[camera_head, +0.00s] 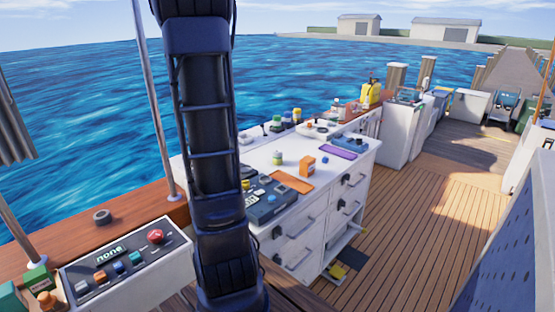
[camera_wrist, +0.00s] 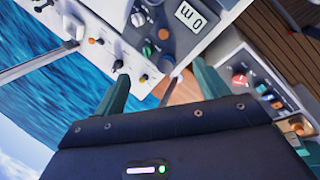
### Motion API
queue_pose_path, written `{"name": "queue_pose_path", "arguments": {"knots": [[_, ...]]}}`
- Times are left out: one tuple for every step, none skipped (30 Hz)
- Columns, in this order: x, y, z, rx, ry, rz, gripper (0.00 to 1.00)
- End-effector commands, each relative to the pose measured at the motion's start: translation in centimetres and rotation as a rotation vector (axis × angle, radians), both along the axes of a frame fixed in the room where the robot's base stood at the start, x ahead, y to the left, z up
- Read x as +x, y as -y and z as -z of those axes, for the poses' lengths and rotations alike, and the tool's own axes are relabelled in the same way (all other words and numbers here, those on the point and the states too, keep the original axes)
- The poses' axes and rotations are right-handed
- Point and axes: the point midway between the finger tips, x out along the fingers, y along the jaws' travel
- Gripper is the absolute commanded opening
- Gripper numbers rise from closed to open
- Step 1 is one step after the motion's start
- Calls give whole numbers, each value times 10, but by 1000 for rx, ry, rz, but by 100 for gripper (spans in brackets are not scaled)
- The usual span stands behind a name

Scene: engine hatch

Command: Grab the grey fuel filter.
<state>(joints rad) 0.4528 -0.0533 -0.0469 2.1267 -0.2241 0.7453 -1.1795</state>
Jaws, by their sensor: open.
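I cannot pick out the grey fuel filter with certainty in either view. In the wrist view my gripper (camera_wrist: 160,70) has its two teal fingers spread wide with nothing held between them. Beyond the fingertips are a white countertop and a grey device with a display (camera_wrist: 190,14), both apart from the fingers. In the head view my dark arm stands in front of the scene and hides part of the counter; the gripper itself does not show there.
A white drawer cabinet (camera_head: 319,213) carries small jars, an orange box (camera_head: 307,166) and a dark device (camera_head: 272,203). A control panel with a red button (camera_head: 156,237) sits at lower left. A dark ring (camera_head: 102,216) lies on the wooden rail. The plank deck (camera_head: 430,225) is largely clear.

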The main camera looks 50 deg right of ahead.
Motion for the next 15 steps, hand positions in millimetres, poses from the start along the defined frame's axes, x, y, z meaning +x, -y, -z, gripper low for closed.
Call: {"name": "queue_pose_path", "arguments": {"knots": [[5, 21, 9, -14, -26, -25, 73], [8, 32, 13, -24, -40, -45, 73], [11, 46, 20, -36, -60, -74, 73], [13, 58, 24, -46, -75, -94, 73], [15, 69, 29, -55, -90, -115, 73], [17, 84, 36, -66, -110, -144, 73], [18, 96, 42, -73, -126, -165, 73], [19, 107, 47, -82, -142, -187, 73], [21, 122, 54, -92, -161, -214, 73], [21, 134, 61, -98, -178, -237, 73], [21, 145, 67, -105, -193, -257, 73], [21, 161, 75, -114, -215, -288, 73], [20, 172, 82, -119, -232, -309, 73], [20, 184, 88, -126, -247, -332, 73], [18, 199, 98, -132, -269, -361, 73]]}}
